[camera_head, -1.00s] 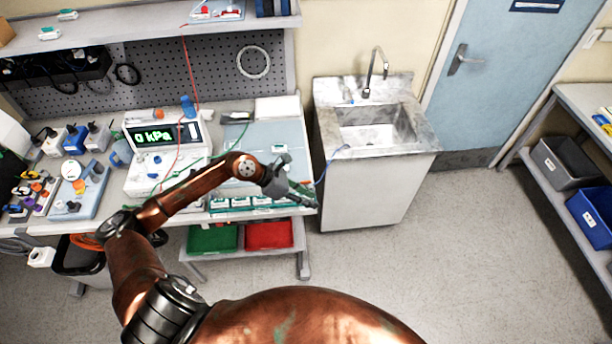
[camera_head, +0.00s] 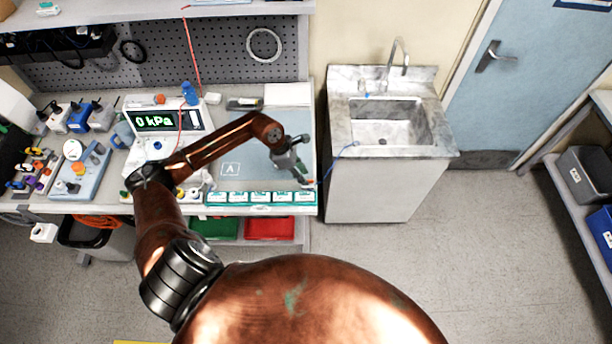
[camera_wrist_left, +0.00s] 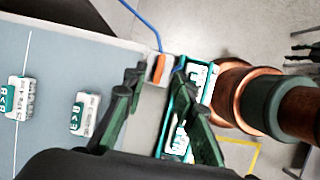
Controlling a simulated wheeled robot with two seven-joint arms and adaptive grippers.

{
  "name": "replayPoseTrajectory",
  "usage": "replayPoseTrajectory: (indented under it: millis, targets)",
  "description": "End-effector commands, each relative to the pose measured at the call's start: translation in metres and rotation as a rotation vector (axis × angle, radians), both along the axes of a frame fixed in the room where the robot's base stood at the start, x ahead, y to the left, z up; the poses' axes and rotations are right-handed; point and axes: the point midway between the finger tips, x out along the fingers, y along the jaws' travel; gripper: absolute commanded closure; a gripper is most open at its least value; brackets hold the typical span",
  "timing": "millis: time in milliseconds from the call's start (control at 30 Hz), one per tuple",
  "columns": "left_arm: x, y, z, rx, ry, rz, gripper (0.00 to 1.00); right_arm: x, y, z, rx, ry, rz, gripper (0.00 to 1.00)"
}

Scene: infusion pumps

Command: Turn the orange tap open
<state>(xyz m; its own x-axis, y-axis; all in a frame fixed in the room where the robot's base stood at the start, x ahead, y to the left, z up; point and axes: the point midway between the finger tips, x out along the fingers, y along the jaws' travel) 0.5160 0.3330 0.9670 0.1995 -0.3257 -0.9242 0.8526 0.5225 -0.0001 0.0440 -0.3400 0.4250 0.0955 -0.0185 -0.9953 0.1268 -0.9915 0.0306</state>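A small orange tap (camera_wrist_left: 158,68) with a white part beside it sits at the bench edge in the left wrist view. A blue tube runs up and away from it. My left gripper (camera_wrist_left: 160,105) is open, its two green-black fingers pointing towards the tap. The tap lies beyond the gap between the fingertips, apparently untouched. In the head view the left gripper (camera_head: 302,178) hangs over the front right corner of the bench mat, and the tap is too small or hidden there to make out. My right gripper is in neither view.
Small white-and-green labelled blocks (camera_wrist_left: 86,115) stand on the blue-grey mat (camera_head: 240,150), with a row of them along its front edge. A pump reading 0 kPa (camera_head: 165,120) stands left. The sink (camera_head: 390,125) is to the right, across a narrow gap.

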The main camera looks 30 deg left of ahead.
Motion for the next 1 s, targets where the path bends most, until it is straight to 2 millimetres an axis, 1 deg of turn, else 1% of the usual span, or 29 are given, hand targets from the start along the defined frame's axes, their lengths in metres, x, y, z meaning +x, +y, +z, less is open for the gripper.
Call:
replayPoseTrajectory:
  millis: [100, 200, 300, 533, 900, 1000]
  targets:
    - [0.003, -0.006, -0.014, -0.002, 0.0, 0.001, 0.75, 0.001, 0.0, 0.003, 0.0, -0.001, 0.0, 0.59]
    - [0.005, -0.008, -0.021, -0.001, -0.001, 0.0, 0.75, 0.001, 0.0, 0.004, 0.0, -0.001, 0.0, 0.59]
    - [0.005, -0.009, -0.024, 0.0, -0.002, -0.001, 0.75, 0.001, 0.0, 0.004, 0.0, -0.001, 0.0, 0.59]
    - [0.005, -0.009, -0.025, 0.0, -0.002, -0.001, 0.75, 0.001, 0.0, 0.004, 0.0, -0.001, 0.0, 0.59]
    - [0.005, -0.009, -0.024, 0.0, -0.002, -0.001, 1.0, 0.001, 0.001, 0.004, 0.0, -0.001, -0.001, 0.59]
    - [0.005, -0.009, -0.024, -0.001, -0.001, -0.001, 1.0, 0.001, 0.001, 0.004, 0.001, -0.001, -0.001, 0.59]
